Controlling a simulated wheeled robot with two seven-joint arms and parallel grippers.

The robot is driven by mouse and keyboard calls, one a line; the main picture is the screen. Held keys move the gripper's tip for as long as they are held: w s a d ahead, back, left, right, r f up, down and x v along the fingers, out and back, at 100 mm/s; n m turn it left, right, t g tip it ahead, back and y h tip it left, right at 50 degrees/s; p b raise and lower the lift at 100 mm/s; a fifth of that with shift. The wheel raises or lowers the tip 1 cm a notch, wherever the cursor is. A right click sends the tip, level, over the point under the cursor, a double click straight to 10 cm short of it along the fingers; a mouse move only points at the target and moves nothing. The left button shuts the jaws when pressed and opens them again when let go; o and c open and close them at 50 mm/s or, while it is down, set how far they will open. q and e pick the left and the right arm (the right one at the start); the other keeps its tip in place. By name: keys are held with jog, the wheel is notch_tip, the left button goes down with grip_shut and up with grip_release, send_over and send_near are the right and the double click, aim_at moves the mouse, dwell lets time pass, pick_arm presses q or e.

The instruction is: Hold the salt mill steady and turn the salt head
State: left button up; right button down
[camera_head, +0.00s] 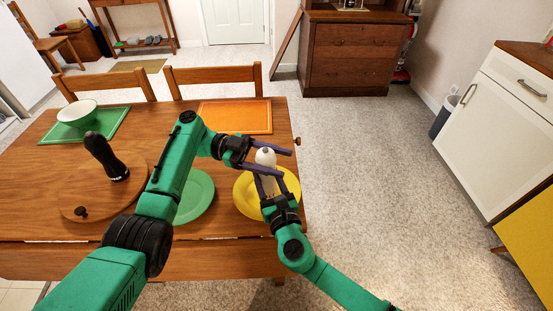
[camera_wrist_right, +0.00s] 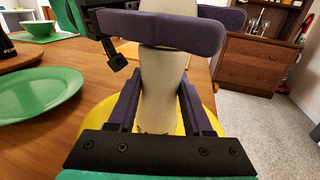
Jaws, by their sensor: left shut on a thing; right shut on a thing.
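The white salt mill (camera_head: 266,158) is upright over the yellow plate (camera_head: 243,195) at the table's right end. Its pale body (camera_wrist_right: 163,95) fills the middle of the right wrist view. My left gripper (camera_head: 284,164) comes in from the left and is shut around the mill's upper part. One of its purple fingers crosses in front of the mill in the right wrist view. My right gripper (camera_head: 268,181) is shut on the lower body, one finger on each side (camera_wrist_right: 162,105). The mill's top is out of the right wrist view, and its base is mostly hidden.
A black pepper mill (camera_head: 106,157) stands on a round wooden board (camera_head: 75,190) at the left. A green plate (camera_head: 197,197) lies left of the yellow plate, partly behind my left arm. A bowl (camera_head: 78,113), a green mat and an orange mat (camera_head: 235,117) lie farther back.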

pick_arm(q)
jog(key=shift+a+m+g+y, duration=0.1)
jog(key=shift+m+g+y, duration=0.2)
jog(key=shift+g, duration=0.3)
jog(key=shift+s+f, duration=0.1)
jog(key=shift+s, duration=0.05)
pick_arm(e)
jog(key=shift+f, duration=0.1)
pick_arm(q)
jog(key=shift+s+g, duration=0.15)
jog(key=shift+g, duration=0.15)
jog(key=o, duration=1.4)
notch_tip(320, 180, up, 10)
jog(key=shift+r, duration=0.1)
